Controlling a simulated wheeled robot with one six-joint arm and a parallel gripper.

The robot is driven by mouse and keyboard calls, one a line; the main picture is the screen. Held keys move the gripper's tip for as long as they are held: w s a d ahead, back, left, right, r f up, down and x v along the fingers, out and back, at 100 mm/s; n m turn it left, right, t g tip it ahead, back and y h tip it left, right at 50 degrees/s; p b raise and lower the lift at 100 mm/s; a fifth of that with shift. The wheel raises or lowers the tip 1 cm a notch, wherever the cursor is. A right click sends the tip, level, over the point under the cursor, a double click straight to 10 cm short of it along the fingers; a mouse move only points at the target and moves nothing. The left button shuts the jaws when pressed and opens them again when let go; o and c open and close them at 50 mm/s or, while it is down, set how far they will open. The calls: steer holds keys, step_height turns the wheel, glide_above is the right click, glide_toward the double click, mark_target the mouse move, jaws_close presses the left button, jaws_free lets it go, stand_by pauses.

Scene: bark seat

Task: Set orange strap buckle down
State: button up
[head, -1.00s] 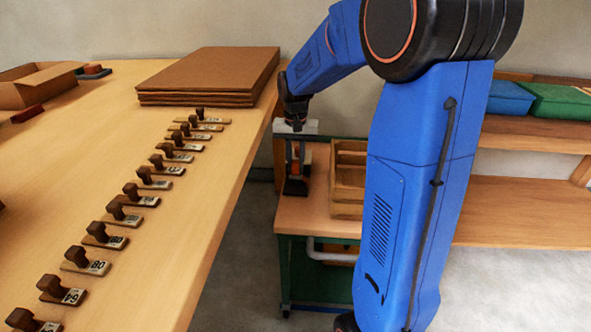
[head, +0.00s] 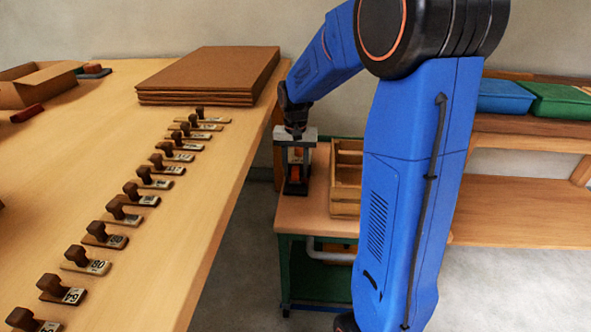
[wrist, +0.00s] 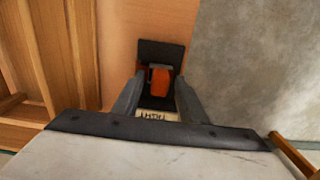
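The orange strap buckle (wrist: 160,80) is an orange block on a dark base with a pale lettered label. It stands on the wooden top of a small green-framed cart (head: 300,218). In the head view the orange block (head: 295,173) shows low between the fingers. My gripper (wrist: 160,85) is open, one dark finger on each side of the block, with a visible gap at both sides. It points down from above the cart's left part. The label is partly cut off by the gripper body in the wrist view.
A slatted wooden crate (head: 346,175) stands on the cart just right of my gripper. A long table (head: 190,235) with a row of numbered tags and stacked brown boards (head: 210,75) lies left. Shelves (head: 520,210) with blue and green bins are at right.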

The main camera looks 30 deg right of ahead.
mark_target(296, 168)
step_height(296, 168, up, 12)
steer(key=s+a+r+n+t, duration=0.1)
steer(key=s+a+n, duration=0.15)
steer(key=s, duration=0.45)
steer(key=s+a+r+n+t, duration=0.1)
steer(key=s+a, duration=0.2)
steer(key=s, duration=0.5)
steer(key=s+a+f+n+t, duration=0.1)
steer(key=s+f, duration=0.1)
steer(key=s, duration=0.5)
steer(key=s+a+f+n+t, duration=0.1)
steer(key=s+a+f+n, duration=0.1)
steer(key=s, duration=0.5)
steer(key=shift+s+a+f+t, duration=0.2)
steer(key=shift+f+t, duration=0.2)
steer(key=shift+f, duration=0.2)
